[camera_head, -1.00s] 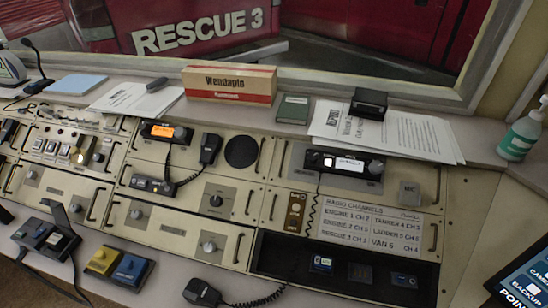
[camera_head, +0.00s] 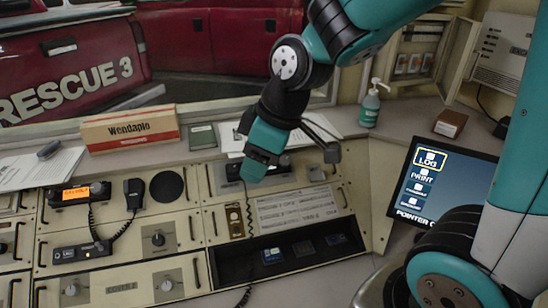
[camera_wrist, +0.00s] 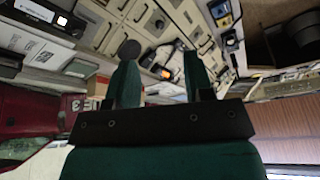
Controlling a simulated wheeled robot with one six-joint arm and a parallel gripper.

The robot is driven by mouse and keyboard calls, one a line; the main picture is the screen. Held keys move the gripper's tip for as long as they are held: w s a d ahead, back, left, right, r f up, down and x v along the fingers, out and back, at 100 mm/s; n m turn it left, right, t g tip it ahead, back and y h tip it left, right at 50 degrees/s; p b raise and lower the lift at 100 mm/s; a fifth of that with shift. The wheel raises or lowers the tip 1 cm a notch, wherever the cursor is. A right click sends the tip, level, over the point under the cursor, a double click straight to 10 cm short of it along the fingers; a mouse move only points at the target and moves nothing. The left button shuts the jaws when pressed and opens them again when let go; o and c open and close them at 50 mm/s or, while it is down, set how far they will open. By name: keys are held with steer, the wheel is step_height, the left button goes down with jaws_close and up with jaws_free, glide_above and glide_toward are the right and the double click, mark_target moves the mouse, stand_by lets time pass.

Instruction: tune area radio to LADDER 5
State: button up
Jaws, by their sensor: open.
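Two radios sit on the console; I cannot tell by label which is the area radio. One radio (camera_head: 78,195) has a lit orange display, at the left. The other radio (camera_head: 283,176), with a pale display in the earlier frame, is partly hidden behind my arm. My gripper (camera_head: 258,168) hangs in front of it; contact cannot be told. In the wrist view, my gripper (camera_wrist: 160,82) has its green fingers apart and nothing between them. The orange display (camera_wrist: 166,74) shows beyond the fingers. The channel list (camera_head: 297,208) is too small to read now.
A handset (camera_head: 134,194) with a coiled cord hangs beside the orange-display radio. A box marked Wendapio (camera_head: 130,128) and a sanitizer bottle (camera_head: 370,105) stand on the ledge. A touchscreen (camera_head: 440,185) is at the right. A dark recess (camera_head: 235,265) lies below the channel list.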

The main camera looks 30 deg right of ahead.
steer(key=w+d+f+n+t+h+p, duration=0.1)
steer(key=w+d+f+n+t+h, duration=0.15)
steer(key=w+d, duration=0.65)
steer(key=n+h+p, duration=0.1)
steer(key=n+h, duration=0.1)
steer(key=n, duration=0.1)
glide_toward(285, 160)
steer(key=p+x, duration=0.5)
steer(key=x, duration=0.4)
steer(key=shift+w+f, duration=0.1)
steer(key=c, duration=0.7)
